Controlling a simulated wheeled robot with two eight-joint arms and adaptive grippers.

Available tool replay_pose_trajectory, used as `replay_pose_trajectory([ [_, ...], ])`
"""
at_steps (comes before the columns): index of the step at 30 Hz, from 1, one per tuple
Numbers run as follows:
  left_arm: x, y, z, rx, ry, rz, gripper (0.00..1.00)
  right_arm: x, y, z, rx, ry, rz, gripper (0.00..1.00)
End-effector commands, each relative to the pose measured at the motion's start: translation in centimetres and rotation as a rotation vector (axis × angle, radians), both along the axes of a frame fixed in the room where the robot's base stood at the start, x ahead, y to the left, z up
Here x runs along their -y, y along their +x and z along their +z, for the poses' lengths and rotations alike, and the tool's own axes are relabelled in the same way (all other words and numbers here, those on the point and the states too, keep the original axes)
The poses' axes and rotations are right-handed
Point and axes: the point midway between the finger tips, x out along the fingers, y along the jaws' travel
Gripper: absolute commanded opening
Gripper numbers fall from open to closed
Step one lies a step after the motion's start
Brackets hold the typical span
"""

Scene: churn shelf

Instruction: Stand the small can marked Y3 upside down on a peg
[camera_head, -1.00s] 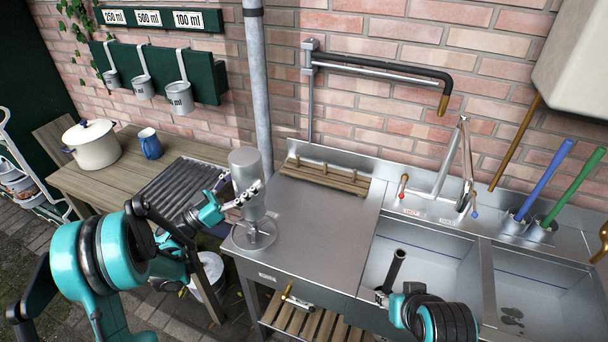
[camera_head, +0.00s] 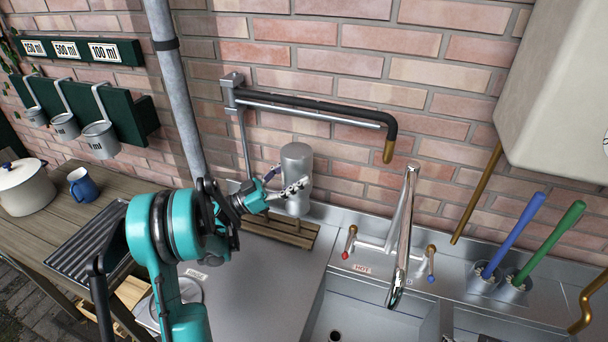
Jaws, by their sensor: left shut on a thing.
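My left gripper (camera_head: 288,190) is shut on a plain silver metal can (camera_head: 297,160), held roughly upright with a closed, smooth end on top. No Y3 mark is legible on it. The can is in front of the wall, above or at the wooden peg rack (camera_head: 272,232) at the back of the steel counter. The can and gripper hide part of the rack and its pegs, so I cannot tell whether the can touches a peg. My right gripper is not in view.
The steel counter (camera_head: 265,285) is clear in front of the rack, with a round metal plate (camera_head: 180,295) at its left. The tap (camera_head: 402,235) and sink (camera_head: 375,315) are to the right.

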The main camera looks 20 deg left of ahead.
Motion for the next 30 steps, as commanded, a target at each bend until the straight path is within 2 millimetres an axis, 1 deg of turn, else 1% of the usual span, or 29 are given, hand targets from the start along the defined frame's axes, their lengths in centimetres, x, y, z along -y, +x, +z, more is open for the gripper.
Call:
replay_pose_trajectory([
  [5, -0.1, 0.0, -0.9, 0.000, -0.001, 0.001, 0.34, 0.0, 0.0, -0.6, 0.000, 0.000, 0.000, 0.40],
  [13, -0.1, 0.0, -3.7, 0.000, -0.001, 0.001, 0.34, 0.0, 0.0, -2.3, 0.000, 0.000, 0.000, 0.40],
  [26, -0.1, 0.0, -8.3, 0.000, -0.001, 0.001, 0.34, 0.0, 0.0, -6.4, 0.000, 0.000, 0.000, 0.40],
  [27, -0.1, 0.0, -8.6, 0.000, -0.001, 0.001, 0.34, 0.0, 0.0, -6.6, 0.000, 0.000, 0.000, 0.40],
  [30, -0.1, 0.0, -9.1, 0.000, -0.001, 0.001, 0.34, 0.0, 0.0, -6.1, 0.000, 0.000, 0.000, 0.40],
])
